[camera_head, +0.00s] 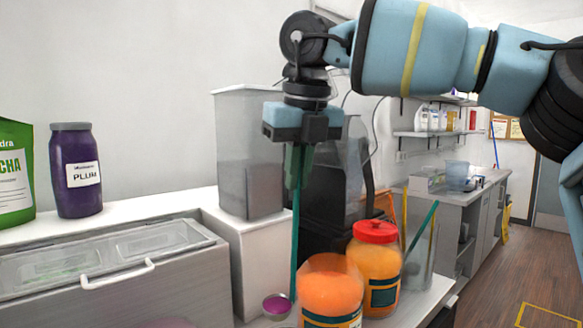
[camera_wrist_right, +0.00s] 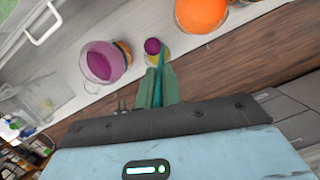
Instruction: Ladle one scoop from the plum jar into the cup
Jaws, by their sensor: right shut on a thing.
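My right gripper (camera_head: 300,150) is shut on the teal handle of a ladle (camera_head: 294,235), which hangs down almost upright. At its lower end is a small round bowl (camera_head: 277,305) with purple in it; the purple also shows in the wrist view (camera_wrist_right: 152,46). A pale yellowish round thing (camera_wrist_right: 158,57) lies under or around the bowl there; I cannot tell whether it is the cup. An open container of purple (camera_wrist_right: 103,62) stands beside it. My left gripper is out of view.
An orange jar (camera_head: 330,285) stands right of the ladle, with a red-lidded orange jar (camera_head: 376,262) behind it. A clear container (camera_head: 420,255) holds long utensils. A tall clear bin (camera_head: 250,150) stands behind. A green bag (camera_head: 15,170) and a lidded steel bin (camera_head: 110,265) are at left.

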